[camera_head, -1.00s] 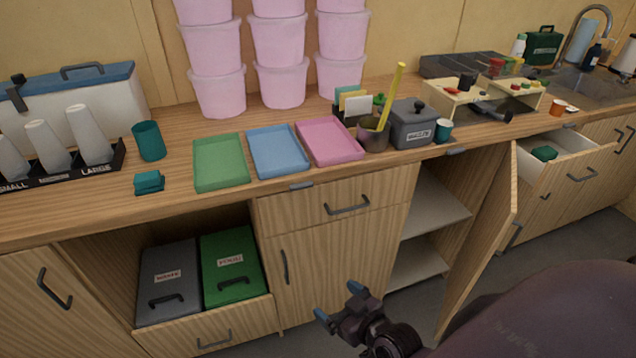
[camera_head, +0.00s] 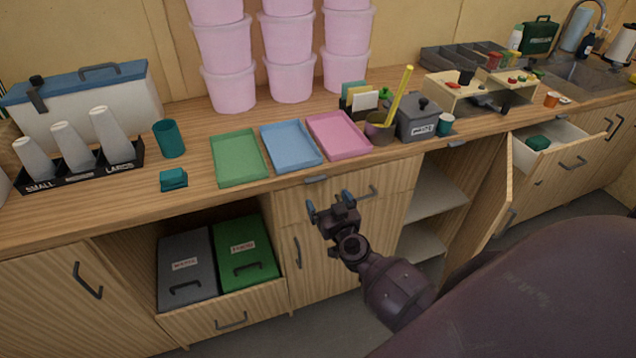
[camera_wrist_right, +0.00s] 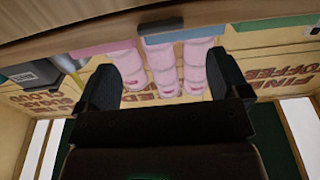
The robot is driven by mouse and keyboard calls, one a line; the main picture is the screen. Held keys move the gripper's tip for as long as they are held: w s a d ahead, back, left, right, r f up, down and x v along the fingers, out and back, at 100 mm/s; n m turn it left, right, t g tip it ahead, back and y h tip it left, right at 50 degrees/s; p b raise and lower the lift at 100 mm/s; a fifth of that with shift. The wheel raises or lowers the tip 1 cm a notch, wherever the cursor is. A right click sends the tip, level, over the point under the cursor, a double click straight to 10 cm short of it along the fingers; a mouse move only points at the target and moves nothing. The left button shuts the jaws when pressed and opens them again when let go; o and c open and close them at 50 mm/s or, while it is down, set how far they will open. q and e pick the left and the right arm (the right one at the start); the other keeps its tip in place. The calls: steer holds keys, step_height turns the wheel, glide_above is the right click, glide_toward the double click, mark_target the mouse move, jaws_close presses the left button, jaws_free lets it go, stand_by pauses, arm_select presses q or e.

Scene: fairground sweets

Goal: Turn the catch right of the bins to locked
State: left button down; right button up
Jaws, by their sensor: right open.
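The catch (camera_head: 316,179) is a small grey bar on the counter's front edge, up and right of the bins, above a drawer. It also shows in the right wrist view (camera_wrist_right: 161,28). A grey bin (camera_head: 185,265) and a green bin (camera_head: 246,252) sit in a pulled-out drawer below the counter. My right gripper (camera_head: 329,201) is open and empty just below the catch, with blue fingertips pointing up toward the counter edge. In the right wrist view the catch lies beyond and between its fingers (camera_wrist_right: 164,75), apart from them. My left gripper is not in view.
A second grey catch (camera_head: 457,144) is on the counter edge further right. A cabinet door (camera_head: 487,200) and a drawer (camera_head: 545,146) stand open there. Green (camera_head: 238,159), blue (camera_head: 290,147) and pink (camera_head: 338,135) trays lie on the counter above my gripper.

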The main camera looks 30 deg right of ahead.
mark_target(317, 181)
steer(key=b+x, duration=0.1)
steer(key=x, duration=0.5)
steer(key=shift+w, duration=0.35)
steer(key=shift+w+d, duration=0.15)
steer(key=shift+w, duration=0.4)
steer(key=shift+c, duration=0.2)
steer(key=c, duration=0.9)
